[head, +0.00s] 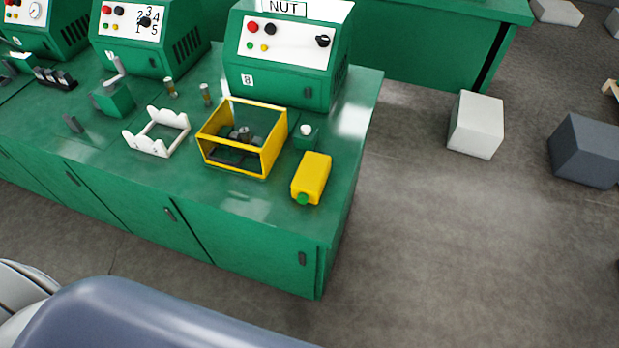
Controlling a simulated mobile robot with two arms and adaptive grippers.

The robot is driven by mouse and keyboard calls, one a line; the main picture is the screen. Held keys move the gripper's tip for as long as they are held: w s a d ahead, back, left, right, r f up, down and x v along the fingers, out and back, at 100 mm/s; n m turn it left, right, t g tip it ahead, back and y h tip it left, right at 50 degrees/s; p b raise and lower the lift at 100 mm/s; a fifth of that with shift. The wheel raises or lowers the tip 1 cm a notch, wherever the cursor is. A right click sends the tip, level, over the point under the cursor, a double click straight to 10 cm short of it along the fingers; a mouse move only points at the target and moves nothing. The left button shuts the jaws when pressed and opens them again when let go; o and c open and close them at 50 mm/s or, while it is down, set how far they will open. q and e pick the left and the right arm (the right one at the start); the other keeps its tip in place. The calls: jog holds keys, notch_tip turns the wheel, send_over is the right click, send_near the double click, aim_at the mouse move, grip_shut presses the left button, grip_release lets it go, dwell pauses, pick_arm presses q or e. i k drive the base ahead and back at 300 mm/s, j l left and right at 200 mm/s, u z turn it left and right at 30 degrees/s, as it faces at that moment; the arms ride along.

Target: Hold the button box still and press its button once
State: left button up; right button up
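A yellow box (313,175) with a round green button (303,199) on its near end lies near the right front corner of the green workbench (240,206). Just behind it is a small green box (302,143) with a round white knob or button (306,130) on top. I cannot tell for certain which of the two is the button box. Neither of my grippers is in view, and nothing touches either box.
A yellow open frame (203,140) around grey parts stands left of the boxes, with a white bracket (150,147) further left. A green machine labelled NUT (285,75) stands behind. Floor is open to the right, with a white block (476,124) and a dark block (585,150).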

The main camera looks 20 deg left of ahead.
aim_at(303, 199)
jog(key=u, duration=0.9)
jog(key=i+l+u, duration=0.1)
jog(key=l+u, duration=0.35)
jog(key=i+l+u, duration=0.1)
jog(key=l+u, duration=0.15)
jog(key=u, duration=0.2)
jog(key=l+u, duration=0.7)
jog(key=u, duration=0.2)
jog(key=k+l, duration=0.15)
jog(key=l, duration=0.25)
jog(key=k+l+u, duration=0.1)
jog(key=l, duration=0.35)
jog(key=k+l+u, duration=0.1)
jog(key=l, duration=0.3)
jog(key=k+l, duration=0.25)
jog(key=l, duration=0.15)
